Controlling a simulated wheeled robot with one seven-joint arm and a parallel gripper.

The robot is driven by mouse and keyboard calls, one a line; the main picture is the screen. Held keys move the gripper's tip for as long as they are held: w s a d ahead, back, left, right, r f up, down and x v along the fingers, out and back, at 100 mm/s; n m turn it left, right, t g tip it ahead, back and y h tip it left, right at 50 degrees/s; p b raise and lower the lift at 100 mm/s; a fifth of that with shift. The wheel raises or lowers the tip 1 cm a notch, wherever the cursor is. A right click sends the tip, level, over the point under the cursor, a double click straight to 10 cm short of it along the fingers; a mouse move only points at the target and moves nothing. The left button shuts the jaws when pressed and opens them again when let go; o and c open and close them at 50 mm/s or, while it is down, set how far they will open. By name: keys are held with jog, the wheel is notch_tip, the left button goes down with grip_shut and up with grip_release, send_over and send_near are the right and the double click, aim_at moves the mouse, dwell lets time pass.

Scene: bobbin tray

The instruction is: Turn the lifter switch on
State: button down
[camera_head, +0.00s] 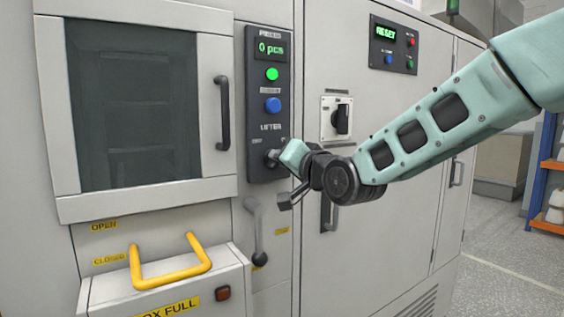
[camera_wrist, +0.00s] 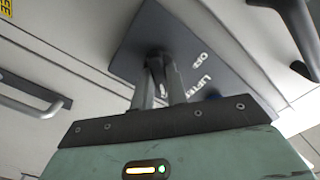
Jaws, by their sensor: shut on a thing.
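The lifter switch (camera_head: 271,157) is a dark knob low on the black control panel (camera_head: 283,95), under the word LIFTER. My gripper (camera_head: 277,156) reaches it from the right, and its fingers are shut on the knob. In the wrist view my gripper's two fingers (camera_wrist: 164,84) close around the dark switch (camera_wrist: 156,54) on the panel (camera_wrist: 190,50). The fingers hide much of the knob, so I cannot tell which way it points.
Above the switch are a blue button (camera_head: 273,105), a green button (camera_head: 272,74) and a display reading 0 pcs (camera_head: 270,48). A black rotary switch (camera_head: 341,119) is to the right. A grey lever (camera_head: 257,235) hangs below, and a yellow handle (camera_head: 172,272) is at lower left.

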jog(key=c, duration=1.4)
grip_release()
jog(key=b+v, duration=0.1)
jog(key=v, duration=1.6)
jog(key=shift+d, duration=0.2)
jog(key=shift+s, duration=0.15)
